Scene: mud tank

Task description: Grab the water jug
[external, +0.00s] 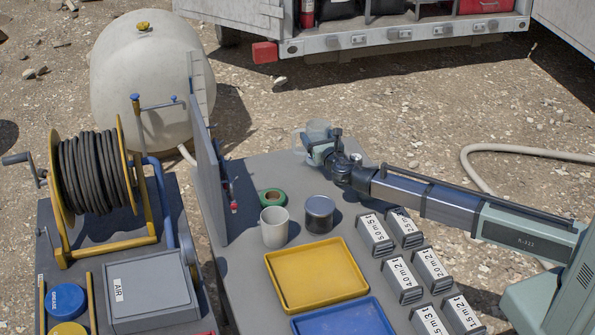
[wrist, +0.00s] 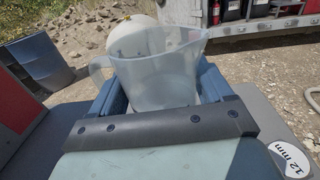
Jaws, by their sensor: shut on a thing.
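The water jug (wrist: 158,75) is a translucent pale plastic pitcher with a handle at its left and a spout at its upper right in the wrist view. It looks upright there. In the external view the jug (external: 318,130) is at the far end of the grey table, partly hidden by my gripper (external: 322,150). My gripper (wrist: 160,100) is shut on the jug, with a blue finger on each side of its body. The jug's lower part is hidden behind the gripper housing. I cannot tell whether its base touches the table.
On the grey table (external: 240,180) stand a white mug (external: 274,227), a dark round jar (external: 319,213), a green tape roll (external: 272,197), a yellow tray (external: 316,274), a blue tray (external: 345,318) and several labelled blocks (external: 375,234). An upright panel (external: 207,170) edges the left side.

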